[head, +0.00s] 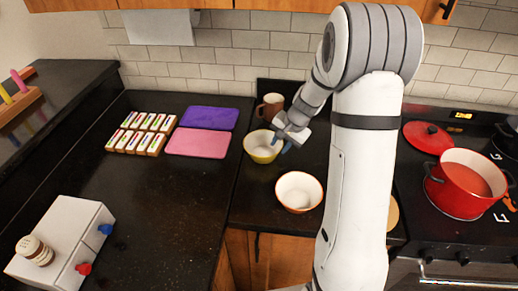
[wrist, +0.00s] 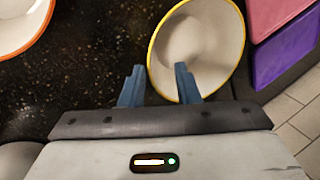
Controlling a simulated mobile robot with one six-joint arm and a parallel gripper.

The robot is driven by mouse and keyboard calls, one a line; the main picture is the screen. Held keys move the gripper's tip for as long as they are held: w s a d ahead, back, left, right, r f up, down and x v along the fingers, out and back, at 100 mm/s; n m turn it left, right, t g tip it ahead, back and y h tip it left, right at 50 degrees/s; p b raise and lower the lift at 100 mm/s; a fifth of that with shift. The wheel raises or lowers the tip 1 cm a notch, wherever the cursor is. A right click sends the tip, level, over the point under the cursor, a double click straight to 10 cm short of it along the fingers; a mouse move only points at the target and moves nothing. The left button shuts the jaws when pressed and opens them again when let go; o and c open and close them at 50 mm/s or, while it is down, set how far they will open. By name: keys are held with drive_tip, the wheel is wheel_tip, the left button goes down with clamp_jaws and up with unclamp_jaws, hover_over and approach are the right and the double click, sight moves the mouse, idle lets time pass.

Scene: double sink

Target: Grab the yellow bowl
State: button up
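The yellow bowl (head: 262,152) stands on the dark counter in the head view, with a yellow rim and white inside. In the wrist view the yellow bowl (wrist: 215,35) is at the upper right. My gripper (wrist: 159,75) is open, with two blue fingers. One finger appears over the inside of the bowl and the other outside its rim, so the near rim lies between them in the picture. In the head view my gripper (head: 287,142) is at the bowl's right edge. I cannot tell whether the fingers touch the bowl.
An orange-rimmed bowl (head: 298,193) stands just in front and right. A brown mug (head: 270,106) is behind. Pink (head: 198,144) and purple (head: 208,118) boards lie to the left. A red pot (head: 462,187) sits on the stove at right.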

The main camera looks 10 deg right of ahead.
sight(263, 149)
drive_tip(key=x, duration=0.4)
drive_tip(key=shift+d+p, duration=0.25)
drive_tip(key=shift+p, duration=0.1)
clamp_jaws()
